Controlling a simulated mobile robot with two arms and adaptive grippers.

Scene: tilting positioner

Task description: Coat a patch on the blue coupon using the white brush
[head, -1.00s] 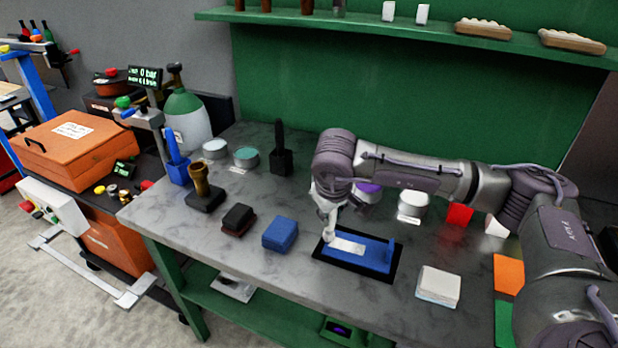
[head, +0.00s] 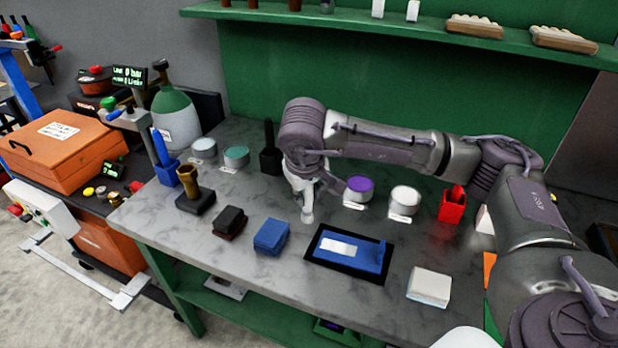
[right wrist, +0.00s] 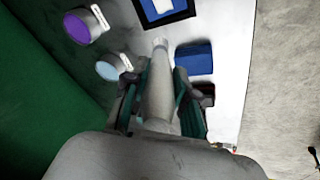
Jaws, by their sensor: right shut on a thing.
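The blue coupon (head: 376,256) lies on a black mat at the front middle of the bench in the head view. A white patch (head: 338,247) covers the left part of its top. My right gripper (head: 304,186) is shut on the white brush (head: 307,213), with the brush tip pointing down, left of and behind the coupon and apart from it. In the right wrist view the brush (right wrist: 158,98) stands between the fingers, and part of the coupon (right wrist: 164,7) shows at the top edge. My left gripper is not in view.
A blue block (head: 271,237) and a dark block (head: 230,222) lie left of the coupon. Purple (head: 360,187) and white (head: 404,199) tins stand behind it. A light blue tin (right wrist: 110,66) shows in the wrist view. A white block (head: 429,286) lies at the front right.

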